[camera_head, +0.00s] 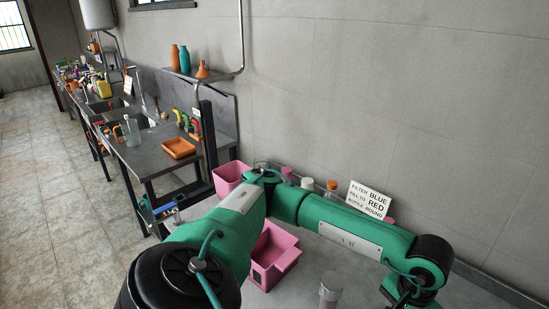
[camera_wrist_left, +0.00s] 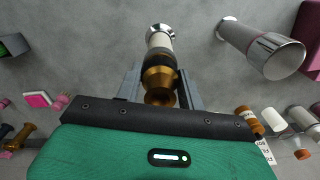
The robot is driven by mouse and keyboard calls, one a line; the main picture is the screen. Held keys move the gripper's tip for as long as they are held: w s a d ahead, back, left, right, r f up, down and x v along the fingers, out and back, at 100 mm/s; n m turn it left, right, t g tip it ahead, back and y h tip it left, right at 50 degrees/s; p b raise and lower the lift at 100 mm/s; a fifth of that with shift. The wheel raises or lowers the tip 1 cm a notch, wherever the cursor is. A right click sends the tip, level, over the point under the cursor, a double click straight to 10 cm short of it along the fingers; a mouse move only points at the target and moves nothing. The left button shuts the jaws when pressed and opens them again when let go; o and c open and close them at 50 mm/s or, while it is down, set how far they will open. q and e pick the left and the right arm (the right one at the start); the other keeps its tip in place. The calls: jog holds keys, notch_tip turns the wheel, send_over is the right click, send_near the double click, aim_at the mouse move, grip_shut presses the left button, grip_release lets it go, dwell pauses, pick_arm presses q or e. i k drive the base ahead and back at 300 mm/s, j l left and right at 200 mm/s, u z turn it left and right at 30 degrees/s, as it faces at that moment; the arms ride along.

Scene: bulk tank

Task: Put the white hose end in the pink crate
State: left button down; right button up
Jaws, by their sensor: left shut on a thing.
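My left gripper (camera_wrist_left: 159,88) is shut on a hose end (camera_wrist_left: 159,42) with a brass body, dark collar, white band and chrome tip. The fingers hold its brass part, and the tip points away from my palm. In the head view my left arm's wrist is at the lower right; its fingers are out of sight. A pink crate (camera_head: 287,262) with a low front stands on the grey surface left of that wrist, partly behind my arm. Another pink crate part (camera_head: 222,179) shows further back; whether it is separate I cannot tell. My right gripper is not seen.
A second chrome-and-white hose end with a pink ring (camera_wrist_left: 262,42) stands beside the held one. A sign (camera_head: 370,199) and capped bottles (camera_head: 331,187) stand along the wall. A bench with an orange tray (camera_head: 179,148) is at left.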

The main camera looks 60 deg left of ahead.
aim_at(269, 265)
jog(key=k+j, duration=0.15)
jog(key=j, duration=0.2)
jog(key=k+j, duration=0.2)
jog(key=j, duration=0.15)
jog(key=k+j, duration=0.15)
jog(key=j, duration=0.2)
jog(key=k+j, duration=0.2)
jog(key=j, duration=0.15)
jog(key=k+j, duration=0.15)
jog(key=j, duration=0.2)
